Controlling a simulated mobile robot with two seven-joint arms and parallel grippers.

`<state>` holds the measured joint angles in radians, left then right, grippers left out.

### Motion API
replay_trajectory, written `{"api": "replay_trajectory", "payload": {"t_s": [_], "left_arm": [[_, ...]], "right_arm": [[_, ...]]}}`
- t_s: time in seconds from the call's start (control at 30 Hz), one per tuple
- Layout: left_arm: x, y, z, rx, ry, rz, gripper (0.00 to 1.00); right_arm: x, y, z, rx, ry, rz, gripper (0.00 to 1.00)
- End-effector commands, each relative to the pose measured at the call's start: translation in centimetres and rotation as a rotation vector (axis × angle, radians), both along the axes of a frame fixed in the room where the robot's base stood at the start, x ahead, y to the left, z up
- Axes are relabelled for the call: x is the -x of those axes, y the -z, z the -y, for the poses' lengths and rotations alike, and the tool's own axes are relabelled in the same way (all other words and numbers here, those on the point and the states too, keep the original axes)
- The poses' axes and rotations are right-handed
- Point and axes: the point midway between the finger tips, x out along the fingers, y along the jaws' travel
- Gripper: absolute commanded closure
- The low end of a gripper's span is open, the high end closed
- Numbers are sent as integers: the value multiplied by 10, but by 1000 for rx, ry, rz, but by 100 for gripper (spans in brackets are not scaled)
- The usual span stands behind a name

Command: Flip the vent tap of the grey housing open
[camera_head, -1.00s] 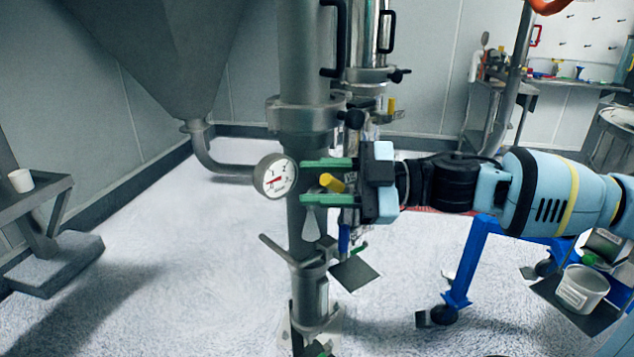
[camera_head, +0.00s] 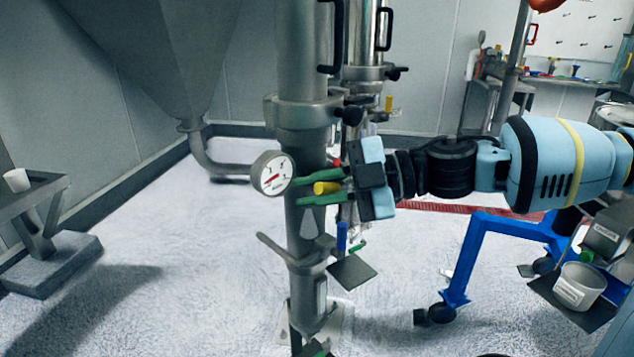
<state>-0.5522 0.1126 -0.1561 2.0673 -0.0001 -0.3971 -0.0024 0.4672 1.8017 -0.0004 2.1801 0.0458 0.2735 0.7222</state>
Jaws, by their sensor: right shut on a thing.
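The grey housing (camera_head: 309,145) is an upright pipe-like column in the middle of the head view, with a round dial gauge (camera_head: 272,173) on its left side. A yellow tap handle (camera_head: 326,188), which looks like the vent tap, lies level beside the column. My right gripper (camera_head: 318,190) comes in from the right and is shut on the yellow handle, with one green finger above it and one below. The fingers hide part of the handle and its mount.
A second yellow tap (camera_head: 389,103) sits higher on the pipework behind. A blue handle (camera_head: 341,237) hangs below my gripper. A blue wheeled frame (camera_head: 470,255) stands at right, near a white tub (camera_head: 579,287).

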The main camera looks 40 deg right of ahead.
Motion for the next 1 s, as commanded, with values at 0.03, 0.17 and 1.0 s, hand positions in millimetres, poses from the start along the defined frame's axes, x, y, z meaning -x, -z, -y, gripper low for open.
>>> {"api": "replay_trajectory", "payload": {"t_s": [0.03, 0.17, 1.0], "left_arm": [[-2, -3, 0, 1, 0, 4, 64], [-4, -9, 0, 0, -1, 10, 64], [5, -13, 0, -1, -1, -4, 64]], "right_arm": [[1, 2, -1, 46, -1, 0, 100], [1, 7, -2, 149, -1, 11, 100], [0, 23, -1, 418, 1, 39, 100]]}}
